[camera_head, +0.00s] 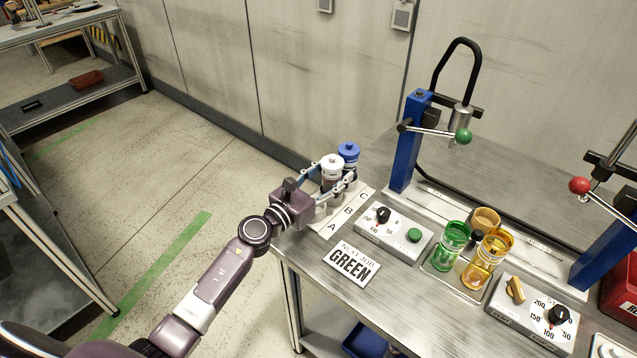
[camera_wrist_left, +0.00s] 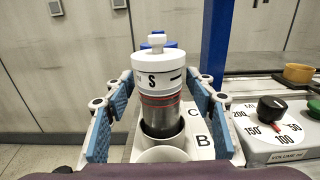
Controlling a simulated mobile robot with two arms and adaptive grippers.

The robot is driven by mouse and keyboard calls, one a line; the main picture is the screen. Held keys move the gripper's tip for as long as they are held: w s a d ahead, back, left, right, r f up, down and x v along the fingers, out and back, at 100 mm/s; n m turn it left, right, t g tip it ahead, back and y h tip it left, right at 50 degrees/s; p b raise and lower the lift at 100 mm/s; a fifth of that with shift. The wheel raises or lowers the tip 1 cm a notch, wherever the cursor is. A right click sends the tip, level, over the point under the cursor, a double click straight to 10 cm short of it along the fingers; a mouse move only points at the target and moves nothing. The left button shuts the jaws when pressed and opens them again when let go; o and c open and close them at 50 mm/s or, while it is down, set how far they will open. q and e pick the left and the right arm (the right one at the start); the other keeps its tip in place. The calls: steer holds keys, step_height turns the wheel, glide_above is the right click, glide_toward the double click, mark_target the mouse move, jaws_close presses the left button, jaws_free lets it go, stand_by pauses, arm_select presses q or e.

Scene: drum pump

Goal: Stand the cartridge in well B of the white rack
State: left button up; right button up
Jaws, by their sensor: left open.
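The cartridge with a white cap (camera_head: 332,163) is upright, its dark lower end in the middle well, beside letter B, of the white rack (camera_head: 330,225). In the left wrist view the cartridge (camera_wrist_left: 158,85) shows a letter S and red rings. My left gripper (camera_head: 334,186) is open, its blue-padded fingers on either side of the cartridge with visible gaps. The front well (camera_wrist_left: 161,154) looks empty, its lower part cut off by my gripper body. A blue-capped cartridge (camera_head: 348,152) stands behind, near letter C, mostly hidden in the wrist view. My right gripper is not in view.
A grey dial box (camera_head: 395,237) sits right of the rack, with a "NEXT JOB GREEN" sign (camera_head: 351,264) in front. Green (camera_head: 451,247) and orange (camera_head: 487,260) beakers stand on a tray farther right. A blue pump stand (camera_head: 407,145) rises behind.

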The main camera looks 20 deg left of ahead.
arm_select(q)
steer(key=b+v, duration=0.1)
steer(key=v, duration=0.9)
steer(key=shift+s+a+b, duration=0.1)
steer(key=shift+s+b, duration=0.15)
steer(key=shift+b, duration=0.15)
steer(key=shift+s+a+r, duration=0.15)
steer(key=shift+s+a, duration=0.1)
steer(key=shift+s, duration=0.45)
